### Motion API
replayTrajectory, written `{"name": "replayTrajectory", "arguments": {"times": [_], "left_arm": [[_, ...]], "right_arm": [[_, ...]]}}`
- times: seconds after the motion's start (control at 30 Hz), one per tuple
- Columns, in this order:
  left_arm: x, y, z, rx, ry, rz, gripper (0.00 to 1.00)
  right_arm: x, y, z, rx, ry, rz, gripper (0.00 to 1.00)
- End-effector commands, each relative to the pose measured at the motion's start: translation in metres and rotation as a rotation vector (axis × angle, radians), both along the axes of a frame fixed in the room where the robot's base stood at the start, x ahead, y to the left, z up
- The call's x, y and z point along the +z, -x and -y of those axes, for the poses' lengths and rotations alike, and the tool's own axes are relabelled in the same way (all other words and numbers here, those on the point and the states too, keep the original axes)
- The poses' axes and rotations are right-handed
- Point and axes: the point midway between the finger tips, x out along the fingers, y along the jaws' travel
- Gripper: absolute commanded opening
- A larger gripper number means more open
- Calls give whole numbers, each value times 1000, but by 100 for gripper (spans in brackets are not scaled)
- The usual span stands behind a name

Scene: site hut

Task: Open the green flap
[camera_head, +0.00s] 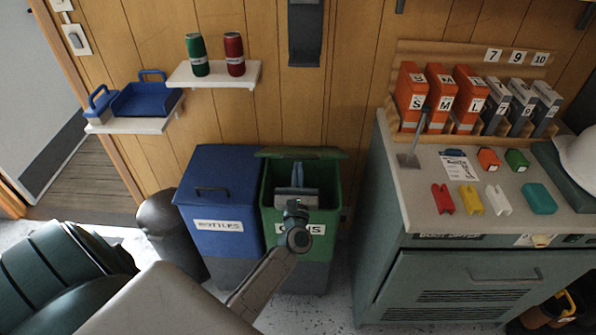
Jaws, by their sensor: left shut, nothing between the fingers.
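The green bin (333,215) stands against the wood wall, with a white label partly hidden by my arm. Its green flap (335,153) is raised at the back and shows nearly edge-on. The dark inside of the bin shows below it. My left gripper (297,172) is at the bin's opening, behind the front rim, with its fingers shut and empty. I cannot tell whether it touches the flap. My right gripper is not in view.
A blue bin (222,175) with its flap down stands directly left. A grey cabinet (395,255) with a cluttered top stands to the right. A shelf (213,78) with two cans and a lower shelf (133,126) with a blue tray are on the wall. A dark round bin (165,225) stands at left.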

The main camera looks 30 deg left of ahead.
Motion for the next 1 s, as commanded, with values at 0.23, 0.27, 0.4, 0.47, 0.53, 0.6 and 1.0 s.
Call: {"name": "replayTrajectory", "arguments": {"times": [0.23,0.27,0.4,0.47,0.53,0.6,1.0], "left_arm": [[13,-4,-2,1,14,-20,0],[16,-5,-3,1,16,-25,0],[34,-13,-8,-1,41,-64,0],[43,-17,-11,-1,55,-86,0],[53,-24,-14,-1,69,-110,0],[62,-31,-19,0,65,-109,0],[127,-98,-60,1,66,-104,0]], "right_arm": [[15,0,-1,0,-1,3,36],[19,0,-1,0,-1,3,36],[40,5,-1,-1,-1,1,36],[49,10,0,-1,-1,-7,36],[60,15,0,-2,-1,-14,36],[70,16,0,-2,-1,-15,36],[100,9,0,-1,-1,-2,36]]}}
